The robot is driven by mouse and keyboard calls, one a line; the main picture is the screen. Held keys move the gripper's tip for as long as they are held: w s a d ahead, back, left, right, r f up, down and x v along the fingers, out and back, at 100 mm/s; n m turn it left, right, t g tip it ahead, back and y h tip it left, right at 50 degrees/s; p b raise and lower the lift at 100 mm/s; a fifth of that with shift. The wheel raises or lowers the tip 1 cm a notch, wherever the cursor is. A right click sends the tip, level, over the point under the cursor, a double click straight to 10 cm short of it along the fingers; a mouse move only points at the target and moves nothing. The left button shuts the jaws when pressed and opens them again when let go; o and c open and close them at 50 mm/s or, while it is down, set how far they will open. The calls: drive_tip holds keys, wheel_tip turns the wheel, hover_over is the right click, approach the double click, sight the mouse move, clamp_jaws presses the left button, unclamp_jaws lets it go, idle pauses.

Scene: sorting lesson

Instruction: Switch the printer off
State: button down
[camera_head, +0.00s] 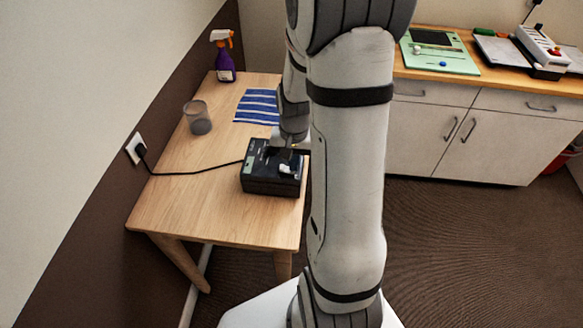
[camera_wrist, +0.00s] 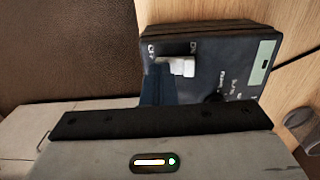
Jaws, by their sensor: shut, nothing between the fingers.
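The printer, a black box (camera_head: 272,187), sits near the right edge of the wooden table, with a black cord to a wall outlet. It also shows in the wrist view (camera_wrist: 225,45), with a pale green panel, a dark knob and small markings. A white switch (camera_wrist: 182,67) sits on its face, between markings that seem to read OFF at left and ON at right; its thicker part is toward the right. The switch shows in the head view (camera_head: 287,169) too. My gripper (camera_wrist: 160,82) is shut and empty, its fingertips close beside the switch; contact is unclear.
A grey cup (camera_head: 198,118), a blue striped cloth (camera_head: 258,106) and a purple spray bottle (camera_head: 223,58) stand or lie farther back on the table. The cord (camera_head: 190,172) crosses the table's left side. A cabinet counter (camera_head: 485,84) with several devices is at the right.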

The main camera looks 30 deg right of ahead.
drive_tip(key=shift+r, duration=0.15)
wheel_tip(320, 180, up, 8)
drive_tip(key=p, duration=0.6)
idle(0.4)
idle(0.3)
drive_tip(key=s+a+r+n+t, duration=0.1)
drive_tip(key=s+a+r+n, duration=0.2)
drive_tip(key=s+a+r, duration=0.2)
drive_tip(key=s+a+r+n+t, duration=0.2)
drive_tip(key=s+a+r, duration=0.4)
drive_tip(key=r, duration=0.4)
drive_tip(key=shift+s+r+n, duration=0.3)
drive_tip(key=shift+s+n, duration=0.45)
drive_tip(key=shift+n, duration=0.15)
